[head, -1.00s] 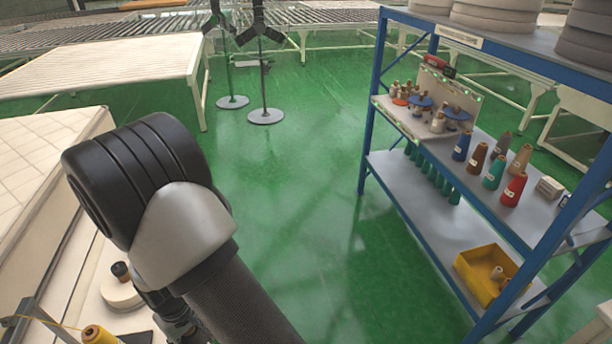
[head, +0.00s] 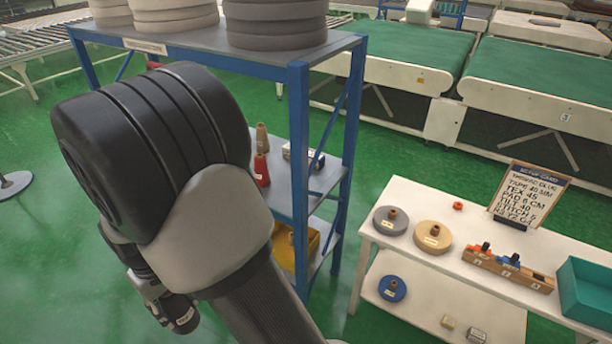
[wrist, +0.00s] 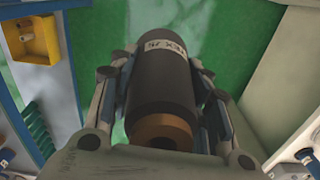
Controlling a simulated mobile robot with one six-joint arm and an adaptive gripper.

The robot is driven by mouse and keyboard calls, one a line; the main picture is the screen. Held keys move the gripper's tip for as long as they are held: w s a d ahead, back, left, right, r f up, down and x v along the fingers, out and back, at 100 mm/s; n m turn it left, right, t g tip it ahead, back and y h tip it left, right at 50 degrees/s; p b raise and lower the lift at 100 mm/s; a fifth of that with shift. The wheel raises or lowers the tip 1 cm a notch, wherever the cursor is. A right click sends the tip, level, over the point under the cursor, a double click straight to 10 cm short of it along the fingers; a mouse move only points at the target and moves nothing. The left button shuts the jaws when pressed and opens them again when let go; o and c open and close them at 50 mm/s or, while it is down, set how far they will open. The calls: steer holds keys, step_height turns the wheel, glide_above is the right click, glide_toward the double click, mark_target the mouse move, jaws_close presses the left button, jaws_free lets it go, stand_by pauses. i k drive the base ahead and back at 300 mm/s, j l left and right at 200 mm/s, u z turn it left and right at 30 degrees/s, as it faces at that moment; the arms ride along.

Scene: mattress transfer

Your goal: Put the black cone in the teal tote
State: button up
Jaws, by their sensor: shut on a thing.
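My gripper (wrist: 164,72) is shut on the black cone (wrist: 166,88) in the wrist view, with a finger on each side. The cone has a pale label with dark print and a brown end facing the camera. In the head view my gripper is at the lower left, mostly behind my arm, with a dark labelled end showing below it. The teal tote (head: 590,292) stands on the white table at the right edge of the head view, partly cut off. My gripper is well to its left, apart from it. The tote's inner floor is mostly hidden.
A blue-framed shelf (head: 333,130) with cones stands between my arm and the white table (head: 400,200). Near the tote are a wooden rack (head: 507,270), a sign board (head: 528,195) and two discs with brown spools. Green floor lies open between shelf and table.

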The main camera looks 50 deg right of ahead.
mark_target(581, 300)
steer(key=k+l+z, duration=0.25)
steer(key=l+z, duration=0.25)
steer(key=k+l+z, duration=0.15)
steer(key=l+z, duration=0.15)
steer(key=z, duration=0.15)
steer(key=l+z, duration=1.45)
steer(key=i+l+z, duration=0.25)
steer(key=l+z, duration=0.25)
steer(key=i+l+z, duration=0.25)
steer(key=l+z, duration=0.25)
steer(key=j, duration=0.1)
